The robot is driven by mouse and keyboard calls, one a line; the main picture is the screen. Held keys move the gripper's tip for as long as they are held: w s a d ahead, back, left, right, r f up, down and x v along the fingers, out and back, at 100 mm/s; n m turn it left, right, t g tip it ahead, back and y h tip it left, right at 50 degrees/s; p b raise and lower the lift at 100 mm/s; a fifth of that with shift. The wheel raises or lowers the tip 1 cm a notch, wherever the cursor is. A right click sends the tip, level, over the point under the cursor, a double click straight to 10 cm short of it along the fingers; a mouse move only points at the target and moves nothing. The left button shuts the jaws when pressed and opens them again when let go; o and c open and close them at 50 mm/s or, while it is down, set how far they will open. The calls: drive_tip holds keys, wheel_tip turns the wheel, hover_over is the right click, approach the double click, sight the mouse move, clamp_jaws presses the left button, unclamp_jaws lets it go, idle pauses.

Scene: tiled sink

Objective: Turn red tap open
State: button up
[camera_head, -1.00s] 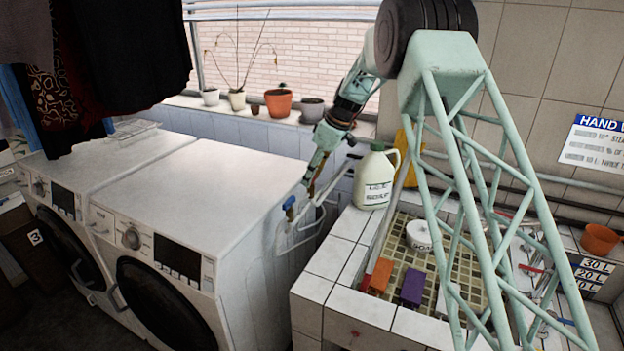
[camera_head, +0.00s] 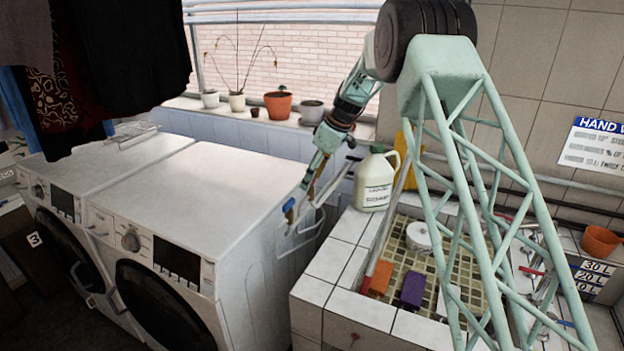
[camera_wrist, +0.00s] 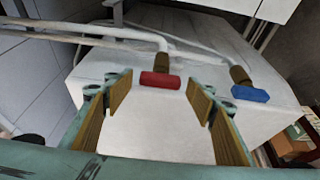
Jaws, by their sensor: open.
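The red tap (camera_wrist: 160,80) has a red handle on a brass stem at the end of a white pipe. In the wrist view it sits ahead of my gripper (camera_wrist: 159,88), between the two fingertips as seen. The wood-coloured finger pads are apart, with nothing held between them. I cannot tell how far the handle lies from the tips. In the head view my gripper (camera_head: 309,187) points down near the back right corner of the white washing machine, and the red tap is not clearly visible there.
A blue tap (camera_wrist: 250,94) is to the right of the red one; it also shows in the head view (camera_head: 289,206). White pipes cross behind the taps. The washing machine (camera_head: 200,200) is left, and the tiled sink (camera_head: 345,262) and a white bottle (camera_head: 374,183) are right.

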drive_tip(key=shift+r, duration=0.1)
drive_tip(key=v, duration=1.1)
drive_tip(key=shift+d+r, duration=0.2)
drive_tip(key=shift+r, duration=0.15)
drive_tip(key=shift+s, duration=0.1)
drive_tip(key=shift+r, duration=0.1)
